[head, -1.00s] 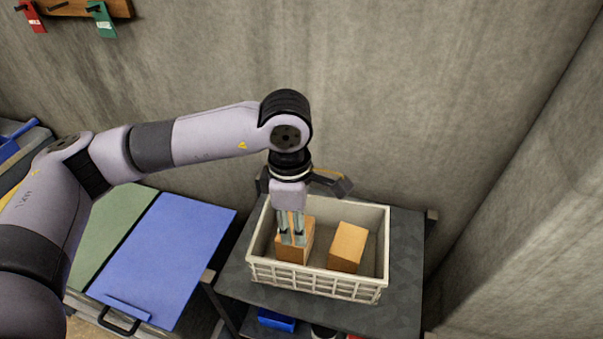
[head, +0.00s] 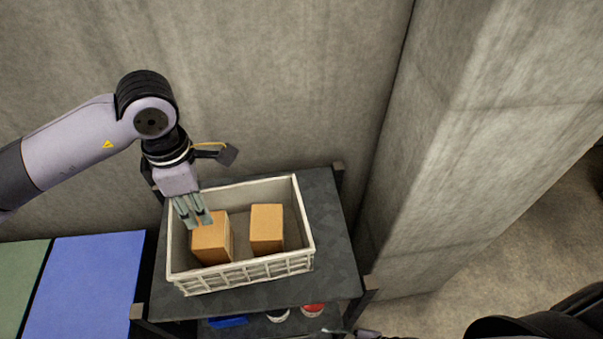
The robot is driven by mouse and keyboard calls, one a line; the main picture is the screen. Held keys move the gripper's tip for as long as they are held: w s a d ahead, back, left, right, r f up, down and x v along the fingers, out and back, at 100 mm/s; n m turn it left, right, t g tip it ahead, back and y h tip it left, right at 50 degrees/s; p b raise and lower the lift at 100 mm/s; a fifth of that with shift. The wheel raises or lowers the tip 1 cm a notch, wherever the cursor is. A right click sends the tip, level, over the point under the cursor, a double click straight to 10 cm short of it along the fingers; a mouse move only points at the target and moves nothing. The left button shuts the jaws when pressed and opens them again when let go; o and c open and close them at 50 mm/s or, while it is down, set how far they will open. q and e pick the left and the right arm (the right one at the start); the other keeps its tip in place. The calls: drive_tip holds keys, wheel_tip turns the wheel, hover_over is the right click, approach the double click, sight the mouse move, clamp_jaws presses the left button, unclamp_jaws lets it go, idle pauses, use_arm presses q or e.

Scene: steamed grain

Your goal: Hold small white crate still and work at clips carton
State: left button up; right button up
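The small white crate (head: 240,278) stands on a dark shelf top. Two plain tan cartons stand inside it, a left one (head: 211,239) and a right one (head: 266,229); no label shows which is the clips carton. My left gripper (head: 198,224) points down over the crate's left side, its fingertips overlapping the left carton's upper left corner. Its two fingers look close together, but whether they touch the carton cannot be told. My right gripper (head: 350,333) shows only as a cut-off piece at the bottom edge, below the shelf's front.
The dark shelf top (head: 335,245) has free room right of the crate. A lower level holds a blue item (head: 228,321), a white-rimmed item (head: 277,315) and a red-topped one (head: 313,310). Blue (head: 85,285) and green panels lie left. A concrete wall and pillar (head: 445,190) stand close behind and right.

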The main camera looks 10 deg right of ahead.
drive_tip(key=s+d+r+n+g+y, duration=0.1)
drive_tip(key=s+d+r+n+g, duration=0.1)
drive_tip(key=d+r+n+g, duration=0.55)
drive_tip(key=s+d+r+n+g+y, duration=0.1)
drive_tip(key=s+d+r+n+g, duration=0.3)
drive_tip(key=d+r, duration=0.5)
drive_tip(key=w+a+r+n+g+h, duration=0.4)
drive_tip(key=a+r+g, duration=0.3)
drive_tip(key=r, duration=0.6)
wheel_tip(320, 180, up, 19)
drive_tip(key=n+t+h, duration=0.6)
drive_tip(key=t+h, duration=0.2)
drive_tip(key=t, duration=0.5)
hover_over(302, 224)
drive_tip(key=w, duration=0.2)
drive_tip(key=f, duration=1.7)
drive_tip(key=shift+d+f, duration=0.1)
drive_tip(key=shift+d, duration=0.15)
drive_tip(key=shift+c, duration=0.2)
